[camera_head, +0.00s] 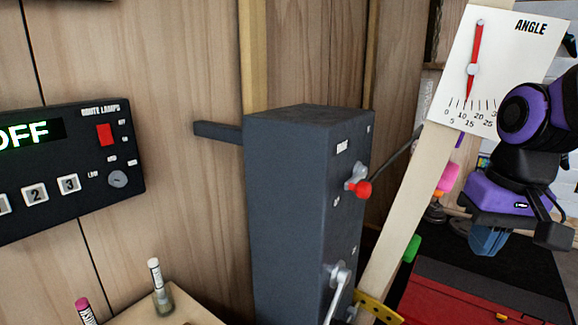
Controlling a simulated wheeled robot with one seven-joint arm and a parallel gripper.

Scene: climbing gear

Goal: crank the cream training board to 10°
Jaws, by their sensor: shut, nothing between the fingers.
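The cream training board (413,195) shows as a narrow, tilted pale strip right of a dark grey box. The white angle dial (450,75) is at its top; its red needle (477,45) has its lower tip at about the 10 mark. The grey box (290,200) has two cranks on its right face. The upper crank (360,184) has a red knob; the lower crank (338,285) is grey, its end cut off by the frame. My purple and black gripper (553,236) is at the right, shut and empty, apart from both cranks. Its fingertips are hard to make out.
A black route lamps panel (80,160) reading OFF is on the wooden wall at left. Two marker-like sticks, one with a white cap (157,275) and one with a pink cap (84,310), stand low at left. A red mat (460,295) lies at lower right.

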